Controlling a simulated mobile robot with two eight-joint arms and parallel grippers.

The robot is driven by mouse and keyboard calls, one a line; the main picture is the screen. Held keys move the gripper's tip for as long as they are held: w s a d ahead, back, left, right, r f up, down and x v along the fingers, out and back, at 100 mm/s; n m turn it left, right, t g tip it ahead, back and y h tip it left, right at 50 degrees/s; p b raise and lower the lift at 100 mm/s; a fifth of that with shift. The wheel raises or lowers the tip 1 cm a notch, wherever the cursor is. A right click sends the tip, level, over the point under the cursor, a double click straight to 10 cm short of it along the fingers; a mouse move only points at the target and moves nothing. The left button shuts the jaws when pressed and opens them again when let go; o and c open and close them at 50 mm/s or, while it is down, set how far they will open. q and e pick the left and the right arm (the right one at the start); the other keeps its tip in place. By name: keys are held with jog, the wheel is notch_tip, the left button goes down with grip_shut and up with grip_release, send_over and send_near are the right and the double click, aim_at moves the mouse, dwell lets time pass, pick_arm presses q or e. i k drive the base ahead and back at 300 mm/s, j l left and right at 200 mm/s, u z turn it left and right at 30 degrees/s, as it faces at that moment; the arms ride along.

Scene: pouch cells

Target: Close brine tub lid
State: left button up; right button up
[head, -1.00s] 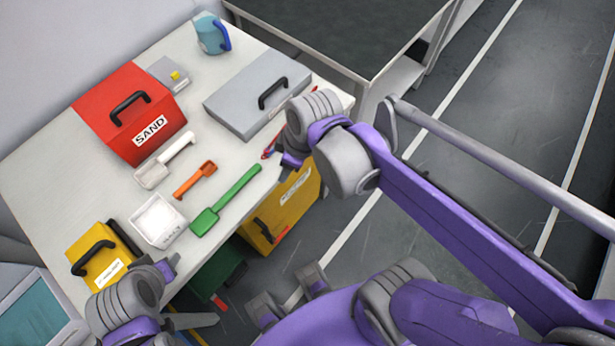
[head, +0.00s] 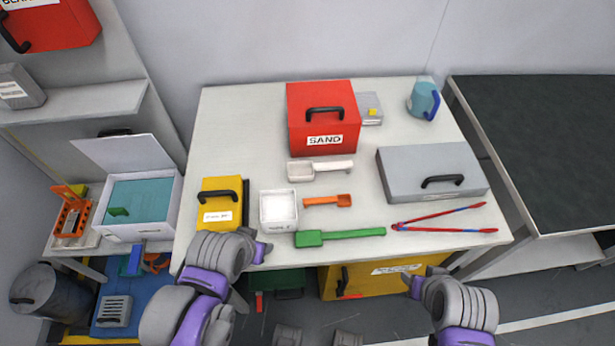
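A white tub (head: 135,229), which looks like the brine tub, stands on a lower surface left of the white table. Teal contents and a small green piece show inside. Its white lid (head: 125,153) is tilted up at the back, so the tub stands open; a black handle shows behind the lid's top edge. My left gripper (head: 262,249) is at the table's front edge, right of the tub and apart from it. My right gripper (head: 410,284) is in front of the table, far right of the tub. Neither gripper visibly holds anything; their finger gaps are unclear.
The white table (head: 235,115) holds a red SAND box (head: 322,115), a yellow box (head: 221,203), a grey case (head: 430,172), scoops and red tongs (head: 440,215). An orange caddy (head: 70,217) sits left of the tub. A shelf (head: 80,100) is above it.

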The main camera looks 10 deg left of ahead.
aim_at(129, 152)
jog(key=u, duration=0.95)
jog(key=k+l+u, duration=0.1)
jog(key=u, duration=0.25)
jog(key=k+u, duration=0.1)
jog(key=u, duration=0.3)
jog(key=k+l+u, duration=0.1)
jog(key=u, duration=0.25)
jog(key=i+j, duration=0.1)
jog(key=i, duration=0.25)
jog(key=i+j, duration=0.1)
jog(key=i, duration=0.2)
jog(key=j+u, duration=0.05)
